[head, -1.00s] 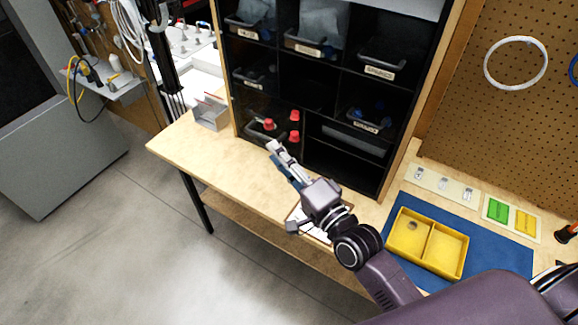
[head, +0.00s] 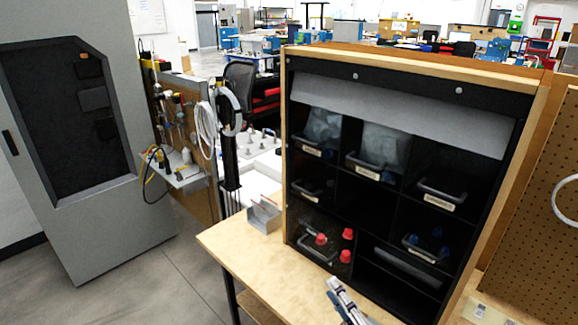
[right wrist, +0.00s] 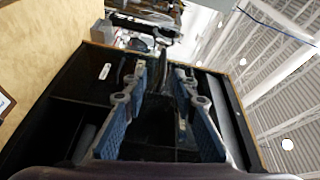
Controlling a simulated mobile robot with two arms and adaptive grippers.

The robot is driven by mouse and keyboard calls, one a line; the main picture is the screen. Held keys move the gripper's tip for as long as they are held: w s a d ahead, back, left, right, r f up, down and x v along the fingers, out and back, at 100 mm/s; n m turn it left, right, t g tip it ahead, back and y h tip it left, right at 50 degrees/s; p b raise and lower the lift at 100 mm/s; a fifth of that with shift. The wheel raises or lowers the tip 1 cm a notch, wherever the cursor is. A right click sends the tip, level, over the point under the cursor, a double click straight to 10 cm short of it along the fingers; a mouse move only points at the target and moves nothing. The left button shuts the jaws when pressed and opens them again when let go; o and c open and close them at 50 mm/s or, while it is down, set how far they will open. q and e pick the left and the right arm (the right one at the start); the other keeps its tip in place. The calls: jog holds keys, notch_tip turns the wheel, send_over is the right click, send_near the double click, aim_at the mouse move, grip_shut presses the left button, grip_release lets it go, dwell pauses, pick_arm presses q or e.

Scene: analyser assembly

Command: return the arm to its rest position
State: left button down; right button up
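My right gripper (head: 342,298) shows at the bottom edge of the head view, in front of the black shelf unit (head: 318,279) and over the wooden table. Only its finger end is in the picture; the rest of the arm is cut off. In the right wrist view the two blue-padded fingers of the right gripper (right wrist: 160,80) stand apart with nothing between them. The dark compartments of the shelf unit lie beyond them. My left gripper is in neither view.
The wooden tabletop (head: 232,247) carries a small grey holder (head: 264,215) at its left end. Bins with red-capped (head: 347,234) and blue items sit in the shelf. A grey cabinet (head: 105,225) stands at left, with open floor before it. A pegboard (head: 540,230) is at right.

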jog(key=s+a+f+n+g, duration=0.2)
jog(key=s+f+n+g, duration=0.15)
jog(key=f+n, duration=0.2)
jog(key=s+d+f+n+g+h, duration=0.3)
jog(key=s+d+f+n+g, duration=0.15)
jog(key=s+f, duration=0.35)
jog(key=s+d+f+n+g+h, duration=0.35)
jog(key=s+f+g, duration=0.2)
jog(key=s, duration=0.55)
notch_tip(320, 180, down, 27)
jog(key=s+g+b, duration=0.1)
jog(key=g+b, duration=0.1)
jog(key=b, duration=0.1)
jog(key=s+d+f+g+b, duration=0.1)
jog(key=s+d+f+b, duration=0.1)
jog(key=s+f, duration=1.5)
notch_tip(320, 180, down, 2)
jog(key=shift+s+d+f+n, duration=0.1)
jog(key=shift+s+d+n, duration=0.3)
jog(key=shift+d, duration=0.3)
